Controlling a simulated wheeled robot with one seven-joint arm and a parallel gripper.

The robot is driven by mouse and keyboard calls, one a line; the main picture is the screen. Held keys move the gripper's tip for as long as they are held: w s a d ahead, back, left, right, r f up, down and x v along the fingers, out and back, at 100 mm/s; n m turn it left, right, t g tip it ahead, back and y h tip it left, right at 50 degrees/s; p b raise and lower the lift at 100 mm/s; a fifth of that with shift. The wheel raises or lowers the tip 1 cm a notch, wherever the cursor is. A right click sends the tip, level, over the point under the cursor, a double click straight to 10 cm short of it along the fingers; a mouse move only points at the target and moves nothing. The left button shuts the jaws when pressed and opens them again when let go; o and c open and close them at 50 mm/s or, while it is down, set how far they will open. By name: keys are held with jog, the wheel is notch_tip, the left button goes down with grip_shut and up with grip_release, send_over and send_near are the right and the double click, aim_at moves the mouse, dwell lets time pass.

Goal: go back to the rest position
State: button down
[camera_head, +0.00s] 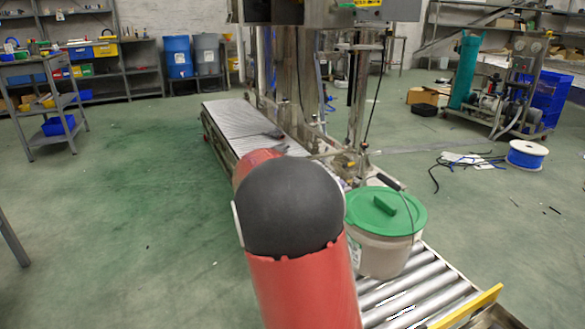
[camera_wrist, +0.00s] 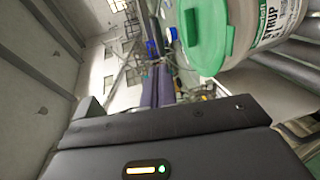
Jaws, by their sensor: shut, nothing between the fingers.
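My gripper (camera_wrist: 165,118) shows as a dark grey body with a small lit indicator across the lower part of the wrist view. It is shut and empty. Above it to the right is a white bucket (camera_wrist: 240,48) with a green lid (camera_wrist: 203,32) and printed label, seen tilted and apart from my gripper. In the head view the same bucket (camera_head: 380,252) stands upright on the rollers, right of my red and black arm. My arm fills the lower middle there and hides my gripper.
A roller conveyor (camera_head: 415,290) with a yellow-edged end runs under the bucket. A metal machine frame (camera_head: 300,80) and a long conveyor (camera_head: 235,125) stand behind my arm. A cable spool (camera_head: 526,154) lies at the right.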

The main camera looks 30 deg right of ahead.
jog(key=s+a+t+y+p, duration=0.1)
jog(key=s+a+t+y, duration=0.1)
jog(key=s+a+y, duration=0.3)
jog(key=s+a+t+y+p, duration=0.1)
jog(key=s+a+y, duration=0.4)
jog(key=a, duration=0.9)
jog(key=s+a+n+t+y+p, duration=0.1)
jog(key=s+a+t+y, duration=0.3)
jog(key=s+a, duration=0.5)
jog(key=shift+s+a+f+y+p, duration=0.35)
jog(key=shift+s+y+p, duration=0.25)
jog(key=shift+y, duration=0.3)
jog(key=shift+d, duration=0.1)
